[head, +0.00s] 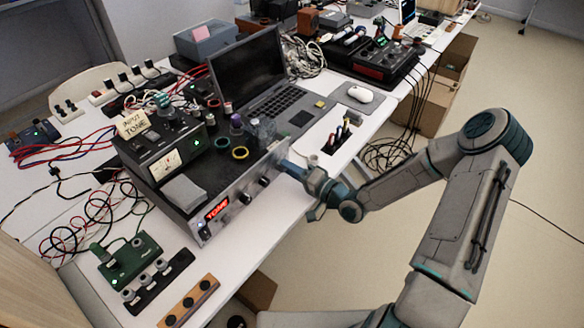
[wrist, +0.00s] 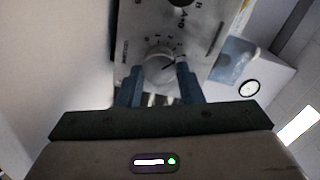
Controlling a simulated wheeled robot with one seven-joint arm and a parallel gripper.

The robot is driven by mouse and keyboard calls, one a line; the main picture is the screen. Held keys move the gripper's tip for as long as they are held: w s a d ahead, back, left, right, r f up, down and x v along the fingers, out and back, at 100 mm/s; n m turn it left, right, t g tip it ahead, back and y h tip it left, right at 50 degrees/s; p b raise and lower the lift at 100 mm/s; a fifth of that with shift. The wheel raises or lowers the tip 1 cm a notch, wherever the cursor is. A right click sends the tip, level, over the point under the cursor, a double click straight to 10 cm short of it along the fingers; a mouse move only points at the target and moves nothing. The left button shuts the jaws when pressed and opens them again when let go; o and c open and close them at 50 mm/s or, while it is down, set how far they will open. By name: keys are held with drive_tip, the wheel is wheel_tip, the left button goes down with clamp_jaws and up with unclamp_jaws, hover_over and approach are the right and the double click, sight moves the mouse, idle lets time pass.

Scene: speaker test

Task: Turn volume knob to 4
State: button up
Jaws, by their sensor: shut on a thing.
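The silver-fronted amplifier (head: 236,205) stands at the table's front edge in the head view, with a lit red display and several knobs. My gripper (head: 286,166) is at the right end of its front panel, and the arm hides that spot. In the wrist view my gripper (wrist: 157,72) has its blue fingers shut on either side of the volume knob (wrist: 159,68), a round grey knob beside the word VOLUME. A dark pointer line on the knob slants toward the picture's upper right. The dial marks around it are too blurred to read.
A white block with a round dial (wrist: 250,87) shows right of the panel. Open floor lies right of the table.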

drive_tip(key=shift+s+f+m+p, duration=0.1)
drive_tip(key=shift+m+p, duration=0.05)
drive_tip(key=shift+m, duration=0.9)
drive_tip(key=shift+f+m+p, duration=0.1)
drive_tip(key=shift+m+p, duration=0.05)
drive_tip(key=shift+m, duration=0.9)
drive_tip(key=o, duration=1)
drive_tip(key=shift+c, duration=0.2)
drive_tip(key=shift+d+r, duration=0.1)
drive_tip(key=b+v, duration=0.1)
drive_tip(key=v, duration=1.2)
drive_tip(key=shift+s+d, duration=0.2)
drive_tip(key=shift+s, duration=0.1)
